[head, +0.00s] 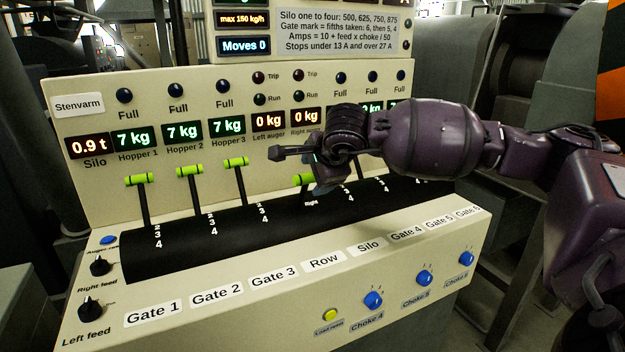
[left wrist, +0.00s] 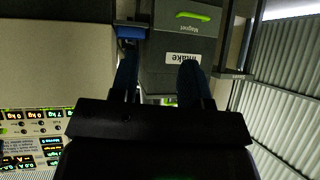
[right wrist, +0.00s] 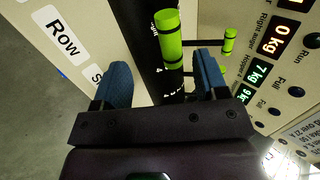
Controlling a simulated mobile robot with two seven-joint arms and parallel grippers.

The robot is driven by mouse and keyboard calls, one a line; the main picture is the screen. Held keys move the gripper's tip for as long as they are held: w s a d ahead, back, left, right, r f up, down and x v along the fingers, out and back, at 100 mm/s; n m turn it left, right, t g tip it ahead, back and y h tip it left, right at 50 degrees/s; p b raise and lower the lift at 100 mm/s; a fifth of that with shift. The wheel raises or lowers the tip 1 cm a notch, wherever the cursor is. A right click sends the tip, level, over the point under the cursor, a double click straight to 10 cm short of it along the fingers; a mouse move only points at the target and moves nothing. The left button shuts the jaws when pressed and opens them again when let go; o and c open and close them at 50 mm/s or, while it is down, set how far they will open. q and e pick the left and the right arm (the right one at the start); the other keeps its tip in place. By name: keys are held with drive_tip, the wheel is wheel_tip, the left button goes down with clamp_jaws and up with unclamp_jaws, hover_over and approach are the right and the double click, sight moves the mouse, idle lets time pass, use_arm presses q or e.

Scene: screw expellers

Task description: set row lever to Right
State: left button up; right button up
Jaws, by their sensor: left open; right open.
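The row lever has a lime-green grip (head: 302,180), partly hidden by my right gripper in the head view. The word "Right" shows on the black curved panel just below it. The white "Row" label (head: 324,260) is on the front ledge. My right gripper (head: 318,186) is open at this lever. In the right wrist view a large green grip (right wrist: 168,40) lies between and just beyond the two blue fingertips (right wrist: 162,78); contact cannot be told. My left gripper (left wrist: 158,75) is open and empty, seen only in the left wrist view.
Gate 1 (head: 139,179), Gate 2 (head: 189,171) and Gate 3 (head: 236,162) levers stand to the left. Other levers to the right are mostly behind my right arm. Blue choke knobs (head: 373,300) sit below. The left wrist view shows a box labelled "Intake" (left wrist: 183,58).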

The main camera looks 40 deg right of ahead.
drive_tip(key=v, duration=0.4)
drive_tip(key=shift+s+a+r, duration=0.1)
drive_tip(key=shift+s+r, duration=0.1)
drive_tip(key=shift+s, duration=0.1)
drive_tip(key=shift+f, duration=0.1)
